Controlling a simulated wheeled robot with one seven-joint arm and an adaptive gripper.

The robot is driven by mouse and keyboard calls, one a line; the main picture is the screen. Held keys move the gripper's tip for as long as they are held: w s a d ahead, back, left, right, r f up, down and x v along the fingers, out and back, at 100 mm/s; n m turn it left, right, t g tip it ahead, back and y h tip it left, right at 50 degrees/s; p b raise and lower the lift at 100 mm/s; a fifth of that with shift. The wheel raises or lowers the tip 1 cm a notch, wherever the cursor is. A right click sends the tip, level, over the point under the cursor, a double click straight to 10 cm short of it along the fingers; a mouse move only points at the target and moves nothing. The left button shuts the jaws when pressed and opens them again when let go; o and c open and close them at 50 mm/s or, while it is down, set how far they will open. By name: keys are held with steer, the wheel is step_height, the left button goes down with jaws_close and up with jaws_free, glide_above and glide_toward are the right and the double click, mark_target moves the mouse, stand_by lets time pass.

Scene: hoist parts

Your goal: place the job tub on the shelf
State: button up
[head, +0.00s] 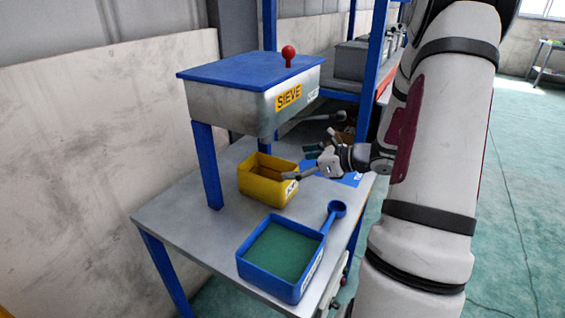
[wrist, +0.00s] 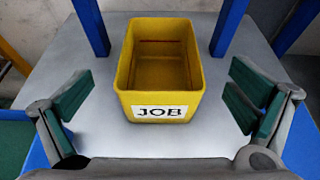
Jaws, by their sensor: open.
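The yellow job tub (head: 262,188) stands upright on the grey table under the raised sieve box. In the wrist view the tub (wrist: 161,62) shows its "JOB" label facing me, and its inside looks empty. My gripper (wrist: 158,112) is open, with its green-padded fingers spread wide on either side of the tub's near end, apart from it. In the head view my gripper (head: 302,165) is at the tub's right side. A shelf is not clearly identifiable; a blue-framed rack (head: 345,70) with a grey surface stands behind.
The sieve box (head: 235,95) with a blue lid and red knob stands on blue legs above the table (head: 185,215). A blue tray with green contents (head: 282,252) and a blue scoop (head: 337,210) are at the front right. A blue surface (head: 345,178) lies behind my gripper.

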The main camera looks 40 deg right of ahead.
steer(key=shift+v, duration=1.5)
